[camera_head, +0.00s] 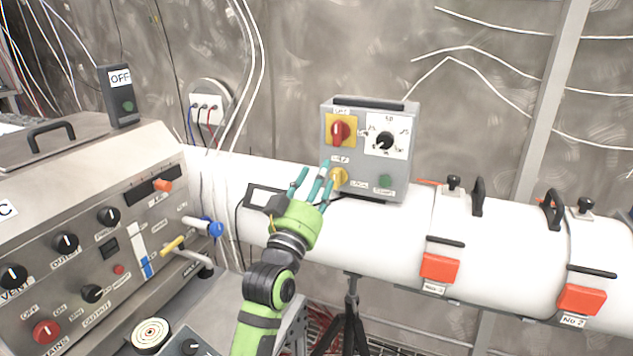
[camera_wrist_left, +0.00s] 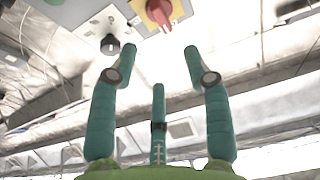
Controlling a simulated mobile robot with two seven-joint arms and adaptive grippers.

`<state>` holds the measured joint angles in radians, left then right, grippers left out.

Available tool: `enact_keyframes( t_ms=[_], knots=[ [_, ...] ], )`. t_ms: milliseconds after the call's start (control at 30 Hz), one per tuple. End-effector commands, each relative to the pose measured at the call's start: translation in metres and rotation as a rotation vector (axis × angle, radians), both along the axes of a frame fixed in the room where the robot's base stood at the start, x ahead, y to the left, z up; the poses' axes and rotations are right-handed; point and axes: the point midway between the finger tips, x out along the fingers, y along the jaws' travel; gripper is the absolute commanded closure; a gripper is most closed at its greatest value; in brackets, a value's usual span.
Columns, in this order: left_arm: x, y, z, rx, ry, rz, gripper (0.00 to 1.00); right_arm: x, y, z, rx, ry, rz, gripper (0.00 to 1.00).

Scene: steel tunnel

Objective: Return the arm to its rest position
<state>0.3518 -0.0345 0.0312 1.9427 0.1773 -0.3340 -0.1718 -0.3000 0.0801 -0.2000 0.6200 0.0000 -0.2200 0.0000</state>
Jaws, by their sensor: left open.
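My left arm (camera_head: 265,305), green and black, reaches up from the bottom centre of the head view. Its gripper (camera_head: 315,182) is open, with teal fingers spread in front of the lower left of a grey control box (camera_head: 365,170). The fingertips appear near the box's yellow knob (camera_head: 339,177); I cannot tell whether they touch it. In the left wrist view the gripper (camera_wrist_left: 160,60) is open with nothing between the fingers. A red switch (camera_wrist_left: 163,12) and a black knob (camera_wrist_left: 110,45) show beyond the fingertips. My right gripper is not in view.
The box stands on a white horizontal pipe (camera_head: 405,235) with red latches (camera_head: 440,266). A metal control console (camera_head: 90,240) with knobs and levers lies left of the arm. A black tripod (camera_head: 352,310) stands below the pipe. Cables hang on the wall behind.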

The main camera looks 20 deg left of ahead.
Motion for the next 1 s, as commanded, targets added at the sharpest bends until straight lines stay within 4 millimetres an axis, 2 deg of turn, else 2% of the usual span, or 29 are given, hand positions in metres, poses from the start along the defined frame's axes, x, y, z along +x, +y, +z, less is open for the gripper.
enact_keyframes(
  t_ms=[500,567,633,667,767,867,900,967,1000],
  knots=[
    [-0.004,0.0,-0.002,0.0,0.001,0.0,0.51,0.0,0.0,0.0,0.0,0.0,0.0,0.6],
    [-0.002,-0.001,-0.007,0.001,0.011,-0.001,0.51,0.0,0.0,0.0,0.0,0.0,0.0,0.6],
    [0.003,-0.002,-0.022,0.004,0.043,-0.004,0.51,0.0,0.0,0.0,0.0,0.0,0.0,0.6],
    [0.006,-0.003,-0.034,0.005,0.066,-0.005,0.51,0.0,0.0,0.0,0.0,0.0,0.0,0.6],
    [0.017,-0.009,-0.089,0.014,0.176,-0.015,0.51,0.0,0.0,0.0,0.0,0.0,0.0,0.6],
    [0.022,-0.015,-0.165,0.025,0.322,-0.026,0.51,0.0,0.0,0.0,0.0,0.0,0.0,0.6],
    [0.021,-0.017,-0.196,0.03,0.38,-0.031,0.51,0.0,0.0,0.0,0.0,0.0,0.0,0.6],
    [0.016,-0.02,-0.242,0.04,0.465,-0.037,0.51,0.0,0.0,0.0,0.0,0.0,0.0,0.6],
    [0.011,-0.022,-0.273,0.045,0.522,-0.04,0.51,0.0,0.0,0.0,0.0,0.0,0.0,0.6]
  ],
)
